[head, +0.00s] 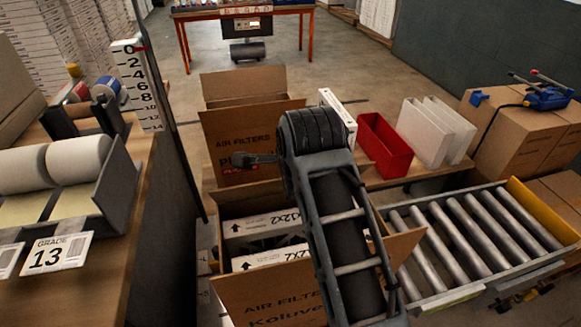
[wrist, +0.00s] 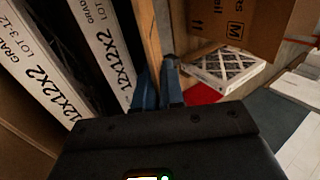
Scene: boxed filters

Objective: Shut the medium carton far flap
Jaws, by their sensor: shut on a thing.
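The medium carton (head: 268,300) stands open in the middle of the head view, with white-edged filters (head: 262,222) packed upright in it. A printed cardboard panel rises behind the filters; I cannot tell whether it is the carton's far flap or the front of the carton behind. My gripper (head: 240,159) is in front of this panel, and my arm hides the carton's right part. In the wrist view, the blue fingertips (wrist: 159,88) are closed on a thin cardboard strip (wrist: 151,35), apparently the far flap, beside the filters (wrist: 105,50).
Another open carton (head: 243,84) stands behind. A red bin (head: 383,147) and white bins (head: 435,132) are on a bench to the right. A roller conveyor (head: 470,235) lies at the right, and a bench with rolls (head: 85,160) at the left.

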